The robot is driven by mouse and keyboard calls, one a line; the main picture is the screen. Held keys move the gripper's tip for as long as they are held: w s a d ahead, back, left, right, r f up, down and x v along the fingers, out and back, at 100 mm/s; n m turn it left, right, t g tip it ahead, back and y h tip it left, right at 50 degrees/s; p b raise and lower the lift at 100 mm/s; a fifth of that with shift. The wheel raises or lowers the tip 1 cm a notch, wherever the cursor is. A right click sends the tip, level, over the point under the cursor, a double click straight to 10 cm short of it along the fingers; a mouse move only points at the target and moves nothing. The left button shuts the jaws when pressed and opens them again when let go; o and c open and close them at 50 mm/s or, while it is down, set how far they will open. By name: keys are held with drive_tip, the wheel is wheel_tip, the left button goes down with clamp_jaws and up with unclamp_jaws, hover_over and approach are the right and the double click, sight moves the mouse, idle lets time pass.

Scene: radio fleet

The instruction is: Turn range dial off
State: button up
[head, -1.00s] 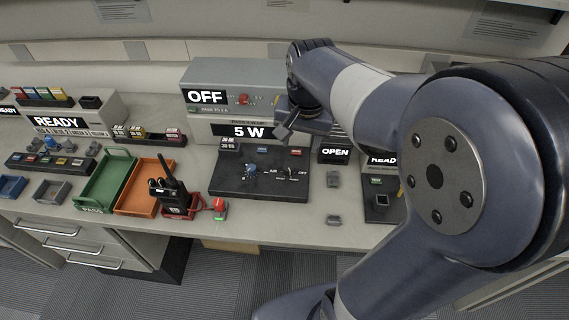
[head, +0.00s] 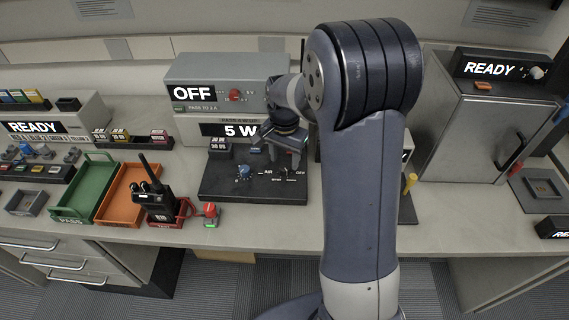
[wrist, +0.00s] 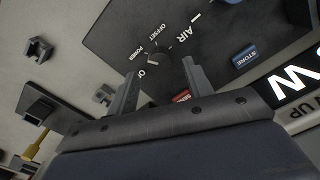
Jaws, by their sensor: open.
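A small dark dial (wrist: 156,55) sits on the black panel (wrist: 125,30), with the labels OFFSET, POWER and a partly hidden OFF around it. I take it as the range dial; its pointer setting is hard to read. My gripper (wrist: 158,70) is open and empty, its two fingers spread on either side just short of the dial in the wrist view. I cannot tell that they touch it. In the head view my gripper (head: 284,158) hangs over the right part of the panel (head: 222,184), and the dial is largely hidden there.
Behind are a 5 W display (head: 240,131) and an OFF display (head: 194,92) with a red knob (head: 236,95). A radio (head: 160,202) stands left, beside an orange tray (head: 112,207). A blue STORE button (wrist: 245,57) is near the gripper.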

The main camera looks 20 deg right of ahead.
sight(284, 170)
drive_tip(key=shift+f, duration=1.5)
drive_tip(key=shift+c, duration=0.2)
drive_tip(key=c, duration=1)
drive_tip(key=shift+o, duration=0.2)
drive_tip(key=n, duration=0.5)
drive_tip(key=shift+n, duration=0.3)
drive_tip(key=n, duration=0.6)
drive_tip(key=shift+n, duration=0.3)
